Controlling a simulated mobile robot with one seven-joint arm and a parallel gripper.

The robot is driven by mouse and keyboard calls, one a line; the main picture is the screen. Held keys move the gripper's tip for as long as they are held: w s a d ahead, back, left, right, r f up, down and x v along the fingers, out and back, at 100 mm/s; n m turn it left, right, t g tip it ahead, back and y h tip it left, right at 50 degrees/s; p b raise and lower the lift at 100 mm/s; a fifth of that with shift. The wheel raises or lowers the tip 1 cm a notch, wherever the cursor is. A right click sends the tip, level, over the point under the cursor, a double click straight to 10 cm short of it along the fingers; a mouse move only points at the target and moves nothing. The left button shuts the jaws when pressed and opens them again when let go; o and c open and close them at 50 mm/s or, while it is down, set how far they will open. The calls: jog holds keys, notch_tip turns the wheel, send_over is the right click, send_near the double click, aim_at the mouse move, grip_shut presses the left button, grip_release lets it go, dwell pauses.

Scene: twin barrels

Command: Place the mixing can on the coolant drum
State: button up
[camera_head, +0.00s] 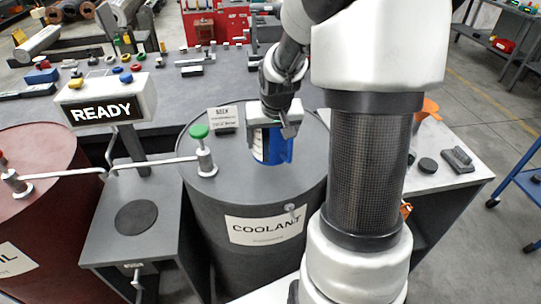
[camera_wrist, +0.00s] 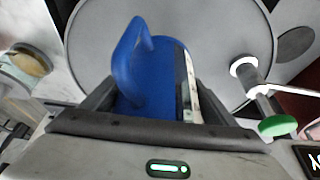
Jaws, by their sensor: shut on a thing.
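The mixing can (camera_head: 271,146) is blue with a pale label. In the wrist view the can (camera_wrist: 160,75) shows its blue handle on the left and sits between the two fingers. My gripper (camera_head: 272,126) is shut on it and points down. The coolant drum (camera_head: 208,222) is a dark grey barrel with a COOLANT label, and its round grey lid (camera_wrist: 95,45) lies beneath the can. The can appears roughly upright over the lid; I cannot tell whether its base touches it. My arm hides the drum's right side in the head view.
A green-knobbed valve and pipe (camera_head: 204,158) stand on the lid's left. A small sign (camera_head: 223,118) is at the lid's back. A red barrel (camera_head: 40,190) and a READY box (camera_head: 106,103) are left. A side table (camera_head: 455,178) is right.

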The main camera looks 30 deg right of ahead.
aim_at(274, 136)
jog(key=shift+f+b, duration=0.35)
jog(key=shift+f, duration=2.35)
jog(key=shift+f, duration=0.1)
jog(key=shift+f, duration=0.15)
jog(key=o, duration=1.2)
jog(key=shift+s+r, duration=0.1)
jog(key=shift+r, duration=0.6)
jog(key=p+v, duration=0.2)
jog(key=v, duration=0.9)
jog(key=shift+s+a, duration=0.1)
jog(key=shift+s, duration=0.1)
